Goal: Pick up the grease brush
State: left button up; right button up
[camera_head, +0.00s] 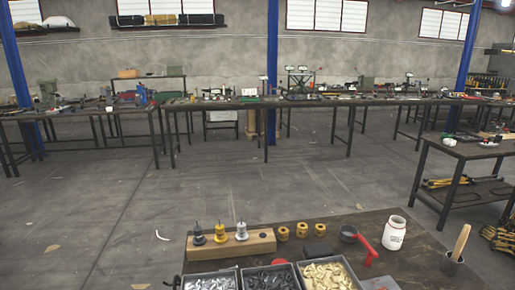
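A light wooden handle (462,240) stands tilted in a small dark grey cup (452,265) at the right edge of the near workbench. It looks like the grease brush; its lower end is hidden inside the cup. A white jar (393,233) with a label stands to its left on the bench. Neither of my grippers shows in the head view.
On the near workbench (420,275) are a grey round piece with a red handle (367,250), a wooden block with three knobbed tools (255,243), brass-coloured pieces (283,234) and trays of small parts (325,275). A side table (470,148) stands at right; open floor lies beyond.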

aim_at(462, 239)
jog(key=z, duration=3.25)
jog(key=u, duration=1.8)
jog(key=i+l+u, duration=0.15)
jog(key=l, duration=0.2)
jog(key=i+l+u, duration=0.3)
jog(key=i+l, duration=0.15)
jog(key=l, duration=0.25)
jog(key=i+l+u, duration=0.15)
jog(key=l, duration=0.25)
